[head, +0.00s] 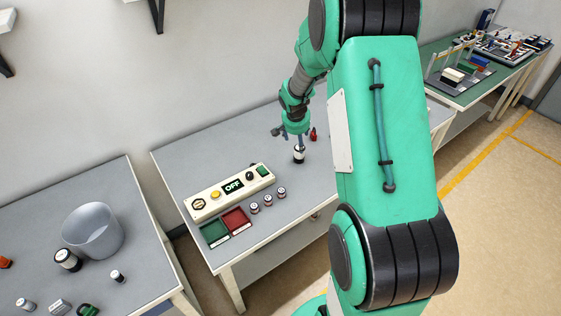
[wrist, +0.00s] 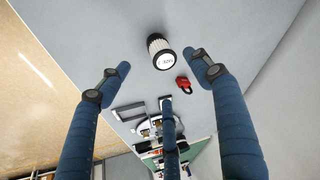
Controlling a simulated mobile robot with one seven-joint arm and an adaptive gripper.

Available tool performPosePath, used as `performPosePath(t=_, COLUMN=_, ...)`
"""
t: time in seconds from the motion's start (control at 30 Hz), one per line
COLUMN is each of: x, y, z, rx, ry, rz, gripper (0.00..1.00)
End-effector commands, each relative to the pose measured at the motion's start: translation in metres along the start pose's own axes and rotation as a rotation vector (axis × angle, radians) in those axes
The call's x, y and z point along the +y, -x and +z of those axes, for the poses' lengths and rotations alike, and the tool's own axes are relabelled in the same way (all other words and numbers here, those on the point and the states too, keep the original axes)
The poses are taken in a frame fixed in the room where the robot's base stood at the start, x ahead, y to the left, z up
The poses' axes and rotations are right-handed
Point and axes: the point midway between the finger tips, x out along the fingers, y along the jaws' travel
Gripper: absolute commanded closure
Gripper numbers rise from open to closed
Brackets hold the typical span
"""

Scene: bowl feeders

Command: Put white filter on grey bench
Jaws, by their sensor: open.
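The white filter (head: 299,154) is a small pleated white cylinder with dark ends, standing on the middle grey bench (head: 190,158). In the wrist view the white filter (wrist: 162,53) shows its labelled round end and white pleats. My gripper (head: 293,136) is just above the filter in the head view. In the wrist view the fingers of my gripper (wrist: 157,61) are spread wide and empty, with the filter in the gap between the two larger fingertips. No finger visibly touches it. I cannot tell the exact height of the fingertips above the bench.
A red padlock (wrist: 184,84) lies close to the filter. A control box (head: 230,191) reading OFF, green and red trays (head: 236,220) and small cylinders (head: 268,201) stand nearer on this bench. Another grey bench at left holds a grey bin (head: 92,231).

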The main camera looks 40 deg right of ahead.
Motion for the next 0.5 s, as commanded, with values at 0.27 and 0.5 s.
performPosePath(t=0.27, x=-0.02, y=0.072, z=0.014, rx=0.017, ry=0.077, rz=-0.026, gripper=0.36)
performPosePath(t=0.5, x=-0.037, y=0.165, z=0.05, rx=0.032, ry=0.193, rz=-0.066, gripper=0.36)
